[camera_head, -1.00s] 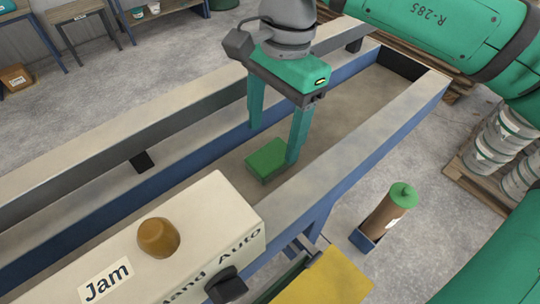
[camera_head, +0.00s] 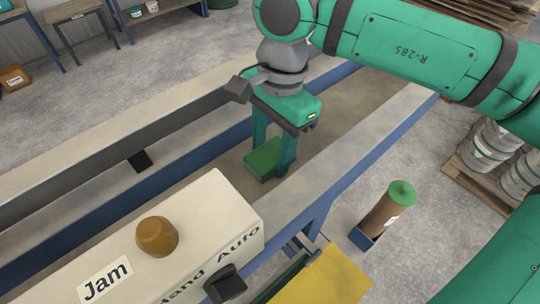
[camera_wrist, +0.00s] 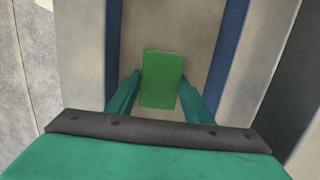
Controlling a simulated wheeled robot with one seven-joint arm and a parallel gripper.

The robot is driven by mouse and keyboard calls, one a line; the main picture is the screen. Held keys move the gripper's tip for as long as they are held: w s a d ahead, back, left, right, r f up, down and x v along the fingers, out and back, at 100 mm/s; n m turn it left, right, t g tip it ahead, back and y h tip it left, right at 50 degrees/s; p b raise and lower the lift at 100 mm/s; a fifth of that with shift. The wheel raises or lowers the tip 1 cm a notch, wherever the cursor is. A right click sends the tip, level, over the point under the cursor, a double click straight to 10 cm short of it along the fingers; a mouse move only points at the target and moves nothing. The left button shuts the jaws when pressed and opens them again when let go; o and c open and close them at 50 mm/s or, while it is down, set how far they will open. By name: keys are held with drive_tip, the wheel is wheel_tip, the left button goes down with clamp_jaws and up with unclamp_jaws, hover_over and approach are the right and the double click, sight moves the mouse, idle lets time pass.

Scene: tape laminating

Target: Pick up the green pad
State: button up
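The green pad (camera_head: 264,157) lies in the trough between the blue side rails, a flat rectangular block. My gripper (camera_head: 269,165) is lowered over it, with one finger on the far left side and one by its near right side. In the wrist view the pad (camera_wrist: 161,79) shows between the two teal fingers of my gripper (camera_wrist: 158,90). How close the fingertips are to the trough floor is hard to tell.
Long grey and blue rails (camera_head: 350,145) run along both sides of the trough. A cream control box (camera_head: 200,215) with an orange-brown button (camera_head: 157,236) stands in front. A brown cylinder with a green cap (camera_head: 389,208) stands at right, beside a yellow panel (camera_head: 325,278).

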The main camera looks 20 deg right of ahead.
drive_tip(key=shift+r, duration=0.15)
drive_tip(key=shift+r, duration=0.55)
drive_tip(key=s+d+r, duration=0.4)
drive_tip(key=s+r, duration=0.7)
drive_tip(key=s, duration=0.2)
drive_tip(key=shift+s+d+r, duration=0.15)
drive_tip(key=shift+d+r, duration=0.05)
drive_tip(key=shift+r, duration=0.15)
drive_tip(key=shift+o, duration=0.5)
